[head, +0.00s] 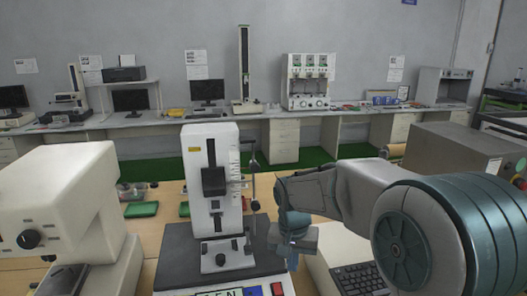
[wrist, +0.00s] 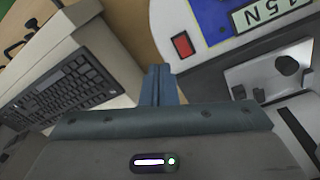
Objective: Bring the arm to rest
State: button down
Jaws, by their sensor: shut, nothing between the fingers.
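My arm reaches in from the right of the head view, with my gripper (head: 292,264) hanging down just right of the white test machine (head: 212,165). In the wrist view my gripper (wrist: 160,70) has its two fingers together, with nothing held. It is above the gap between the test machine's base (wrist: 215,60) and a keyboard (wrist: 65,95). I cannot tell its exact height above the table.
A cream machine (head: 60,205) stands at the left front. Green trays (head: 141,209) lie on the wooden table behind. A keyboard (head: 358,279) sits under my arm. A grey box machine (head: 455,150) is at the right. Instruments line the far bench (head: 222,116).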

jog(key=s+d+r+n+t, duration=0.1)
jog(key=s+d, duration=0.3)
jog(key=s, duration=0.6)
jog(key=s+d+r+n+t, duration=0.1)
jog(key=s+d+r, duration=0.1)
jog(key=s, duration=0.8)
jog(key=shift+d+r+n+t, duration=0.3)
jog(key=shift+d+t, duration=0.1)
jog(key=shift+d, duration=0.5)
